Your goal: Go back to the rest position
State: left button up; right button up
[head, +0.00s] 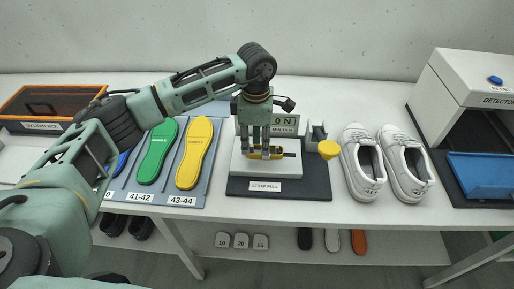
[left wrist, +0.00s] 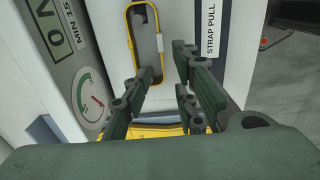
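My left gripper (head: 256,151) points down over the white block of the strap pull tester (head: 284,186), at its yellow-rimmed slot (head: 276,154). In the left wrist view, the gripper (left wrist: 164,64) has its two fingers apart, with nothing seen held between them. The yellow-rimmed slot (left wrist: 159,70) lies just beyond the fingertips; I cannot tell if they touch it. The tester's STRAP PULL label (left wrist: 210,30) and dial (left wrist: 90,98) show on either side. My right gripper is not in view.
White shoes (head: 362,162) stand right of the tester, past a yellow knob (head: 328,149). A detector (head: 470,110) with a blue tray (head: 482,176) is far right. Green and yellow insoles (head: 195,152) lie on a board at left, near an orange-rimmed box (head: 50,101). A lower shelf holds small parts.

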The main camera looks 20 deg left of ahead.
pick_arm(q)
notch_tip(320, 180, up, 9)
jog(key=shift+f, duration=0.2)
jog(key=shift+s+d, duration=0.1)
